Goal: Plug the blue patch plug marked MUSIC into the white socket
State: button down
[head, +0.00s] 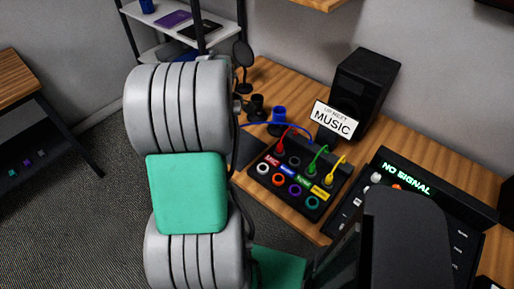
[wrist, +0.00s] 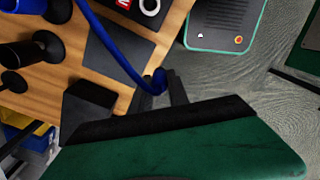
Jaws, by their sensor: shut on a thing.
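In the wrist view my gripper (wrist: 163,92) is shut on the blue plug (wrist: 158,80), mostly hidden between the fingers. Its blue cable (wrist: 108,37) runs up and left from the jaws. In the head view my arm hides gripper and plug; the blue cable (head: 262,125) shows from the arm to the black patch box (head: 326,211). The white socket (head: 263,169) is empty at the near left of the box; its white ring also shows at the top of the wrist view (wrist: 149,6). The held plug is apart from the socket. Its marking cannot be read.
Red (head: 282,147), green (head: 315,161) and yellow (head: 335,172) plugs stand in the box. A MUSIC sign (head: 332,120) stands before a speaker (head: 366,85). A NO SIGNAL console (head: 405,180) is right. A dark flat panel (wrist: 117,47) lies beside the box.

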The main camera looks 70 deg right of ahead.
jog(key=shift+n, duration=0.5)
jog(key=s+d+f+b, duration=0.1)
jog(key=s+f, duration=0.1)
jog(key=s, duration=0.1)
jog(key=s+d+f+b, duration=0.1)
jog(key=s+f, duration=0.2)
jog(key=s, duration=0.1)
jog(key=s+d+f+b, duration=0.1)
jog(key=s+f, duration=0.1)
jog(key=s, duration=0.2)
jog(key=shift+s+f+b, duration=0.15)
jog(key=shift+f+b, duration=0.05)
jog(key=shift+b, duration=0.2)
jog(key=shift+f, duration=0.55)
dwell(0.6)
jog(key=shift+f+b, duration=0.35)
jog(key=shift+f, duration=0.35)
dwell(0.3)
jog(key=c, duration=0.7)
grip_release()
